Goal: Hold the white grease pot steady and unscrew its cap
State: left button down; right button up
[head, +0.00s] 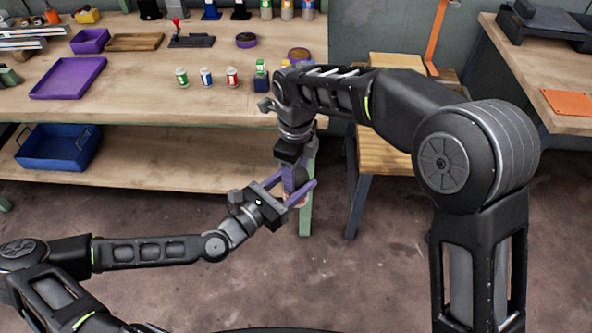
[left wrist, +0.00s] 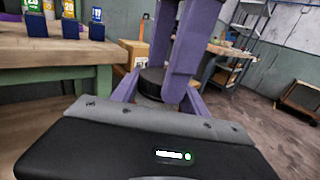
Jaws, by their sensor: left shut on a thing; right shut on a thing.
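My two grippers meet in mid-air in front of the workbench. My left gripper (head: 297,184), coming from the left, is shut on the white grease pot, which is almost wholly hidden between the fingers. The dark round cap (head: 301,175) shows above it; in the left wrist view the cap (left wrist: 152,80) sits between the purple fingers. My right gripper (head: 292,178) reaches down from above and is shut on the cap; its purple fingers (left wrist: 185,50) stand over it in the left wrist view. The hidden parts do not show whether the cap has turned.
The wooden workbench (head: 130,88) stands behind. It carries a purple tray (head: 68,77), several small jars, including a red one (head: 232,77), and a dark fixture (head: 192,40). A blue bin (head: 58,147) is on the lower shelf. The floor in front (head: 345,275) is clear.

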jog(key=c, duration=0.5)
jog(key=o, duration=1.5)
jog(key=shift+r, duration=2.25)
jog(key=shift+c, duration=0.5)
notch_tip(320, 180, up, 4)
jog(key=shift+f, duration=0.2)
jog(key=shift+f, duration=0.1)
